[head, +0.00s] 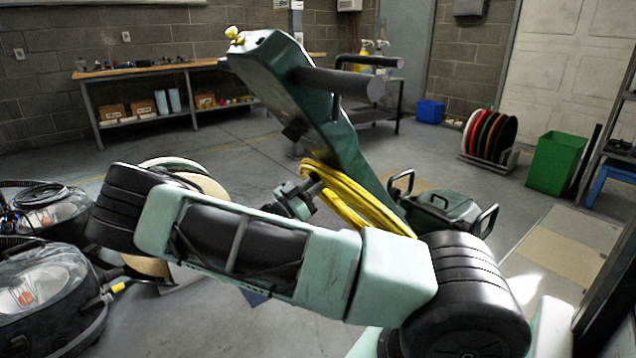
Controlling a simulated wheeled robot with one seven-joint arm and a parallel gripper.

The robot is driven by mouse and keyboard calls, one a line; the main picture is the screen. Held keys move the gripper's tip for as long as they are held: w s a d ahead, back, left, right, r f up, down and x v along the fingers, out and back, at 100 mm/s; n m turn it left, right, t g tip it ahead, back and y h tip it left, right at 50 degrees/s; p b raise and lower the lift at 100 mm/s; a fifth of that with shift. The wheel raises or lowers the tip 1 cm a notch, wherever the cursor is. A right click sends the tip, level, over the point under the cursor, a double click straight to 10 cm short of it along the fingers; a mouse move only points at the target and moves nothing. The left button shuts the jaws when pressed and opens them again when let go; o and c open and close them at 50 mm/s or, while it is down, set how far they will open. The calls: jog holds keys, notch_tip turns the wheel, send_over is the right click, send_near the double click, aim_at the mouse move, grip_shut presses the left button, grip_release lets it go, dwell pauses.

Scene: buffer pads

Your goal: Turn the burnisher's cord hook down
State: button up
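The burnisher stands in the middle, with a tilted dark green handle column (300,95), black handlebars (340,82) and a low green body (440,207). A yellow cord (350,195) hangs in long loops along the column's lower part. A small black part (295,131) juts from the column's left side above the loops; I cannot tell whether it is the cord hook. My gripper (309,188) is just left of the cord's upper loops, partly hidden behind my forearm. Its fingers are too small and dark to tell open from shut, or whether they touch anything.
Round vacuum-like machines (40,290) stand at the left. A workbench (150,70) is against the back wall. A rack of coloured pads (488,135), a green bin (556,163) and a blue bin (430,111) are at the right. Floor behind the burnisher's left is clear.

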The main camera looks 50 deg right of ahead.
grip_shut()
jog(key=m+t, duration=0.1)
jog(key=m+t+h+b, duration=0.1)
jog(key=m+t, duration=0.1)
jog(key=shift+s+f, duration=0.15)
jog(key=shift+s, duration=0.25)
jog(key=m+t+h+b, duration=0.1)
jog(key=m+t+b, duration=0.1)
jog(key=m+b, duration=0.2)
jog(key=f+m+t+h+b, duration=0.1)
jog(key=m+b, duration=0.4)
jog(key=b, duration=0.1)
jog(key=s+d+m+t+h+b, duration=0.1)
jog(key=m+t+h+b, duration=0.1)
jog(key=m+b, duration=0.3)
jog(key=shift+d+f+t, duration=0.1)
jog(key=shift+f+t, duration=0.2)
jog(key=shift+f, duration=0.1)
jog(key=shift+r+b, duration=0.1)
jog(key=shift+b, duration=0.25)
